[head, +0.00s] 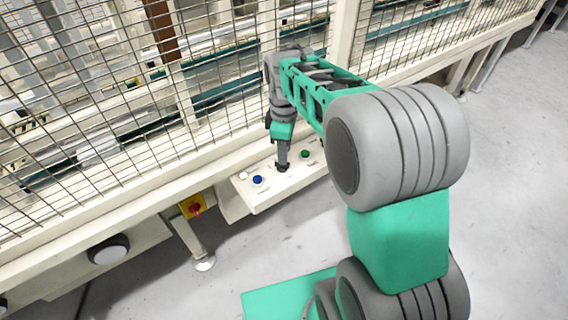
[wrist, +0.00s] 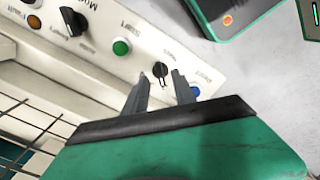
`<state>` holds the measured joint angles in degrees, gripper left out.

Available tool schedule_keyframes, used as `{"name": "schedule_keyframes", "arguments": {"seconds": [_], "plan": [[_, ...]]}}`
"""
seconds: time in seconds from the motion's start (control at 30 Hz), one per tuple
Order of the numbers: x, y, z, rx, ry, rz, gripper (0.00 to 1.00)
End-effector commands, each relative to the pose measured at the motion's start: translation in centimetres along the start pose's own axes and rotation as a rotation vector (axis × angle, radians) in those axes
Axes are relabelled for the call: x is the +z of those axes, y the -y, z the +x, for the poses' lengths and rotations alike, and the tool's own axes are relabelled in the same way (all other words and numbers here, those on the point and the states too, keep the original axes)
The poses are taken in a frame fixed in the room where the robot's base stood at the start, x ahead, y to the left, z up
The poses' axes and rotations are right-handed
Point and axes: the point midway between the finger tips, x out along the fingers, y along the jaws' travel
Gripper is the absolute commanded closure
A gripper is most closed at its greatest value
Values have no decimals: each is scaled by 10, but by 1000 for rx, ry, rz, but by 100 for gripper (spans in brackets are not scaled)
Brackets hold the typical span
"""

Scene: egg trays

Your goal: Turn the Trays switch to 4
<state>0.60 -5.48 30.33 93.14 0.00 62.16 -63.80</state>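The Trays switch (wrist: 160,69) is a small black knob with a light mark, on the pale control panel (wrist: 205,58) in the wrist view. Its printed label looks upside down there, and I cannot read its numbers. My gripper (wrist: 160,80) is open, with one grey finger to each side of the switch in the picture. I cannot tell whether they touch it. In the head view my gripper (head: 282,166) points down at the panel (head: 265,196), and hides the switch.
A green button (wrist: 121,47) and a blue button (wrist: 195,90) flank the switch. A larger black knob (wrist: 73,21) is farther left. In the head view, a red stop button on a yellow box (head: 194,207) is left of the panel, and a wire-mesh fence (head: 90,110) stands behind.

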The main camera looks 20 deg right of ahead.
Motion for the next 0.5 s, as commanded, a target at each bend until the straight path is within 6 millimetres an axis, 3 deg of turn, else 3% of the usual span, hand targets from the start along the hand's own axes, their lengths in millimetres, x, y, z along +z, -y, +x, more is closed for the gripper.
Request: {"name": "schedule_keyframes", "arguments": {"seconds": [0.03,0.2,0.5], "plan": [[0,1,12,-3,2,1,68],[0,0,36,0,0,2,68],[0,0,40,3,-1,3,68]]}}
